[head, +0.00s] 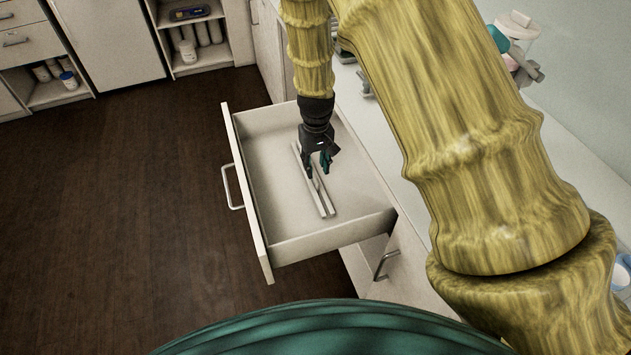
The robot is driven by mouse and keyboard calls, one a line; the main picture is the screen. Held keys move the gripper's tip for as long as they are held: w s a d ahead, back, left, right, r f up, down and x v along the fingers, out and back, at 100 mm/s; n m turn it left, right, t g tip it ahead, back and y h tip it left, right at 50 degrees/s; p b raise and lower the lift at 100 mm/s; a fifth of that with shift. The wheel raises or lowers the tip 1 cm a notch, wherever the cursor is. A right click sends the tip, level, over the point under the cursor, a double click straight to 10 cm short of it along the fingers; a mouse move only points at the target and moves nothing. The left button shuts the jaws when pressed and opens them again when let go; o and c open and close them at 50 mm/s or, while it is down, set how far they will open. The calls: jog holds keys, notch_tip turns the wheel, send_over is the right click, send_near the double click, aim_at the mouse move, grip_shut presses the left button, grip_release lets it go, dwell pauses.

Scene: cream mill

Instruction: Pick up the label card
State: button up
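An open drawer (265,185) holds a long, narrow pale piece (325,204) lying on its floor, with raised long edges. It may be the label card or a holder for it; I cannot tell which. My gripper (317,174) points down inside the drawer, over the middle of this piece. Its dark finger and teal-sided finger stand apart, so it looks open. A small pale sliver shows by the fingertips, too small to make out. The gripper hides part of the narrow piece, and whether the fingers touch it is unclear.
The drawer front with its handle (231,187) juts out over the dark wood floor (120,210). A pale counter (385,150) runs along the right, partly behind my arm. Open shelves with jars (203,33) stand at the back. The drawer's left part is bare.

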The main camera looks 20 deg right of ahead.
aim_at(315, 179)
jog(key=shift+s+f, duration=0.15)
jog(key=shift+f, duration=0.2)
jog(key=shift+a+f+p, duration=0.2)
jog(key=shift+f+p, duration=0.4)
jog(key=shift+f, duration=1.55)
grip_shut()
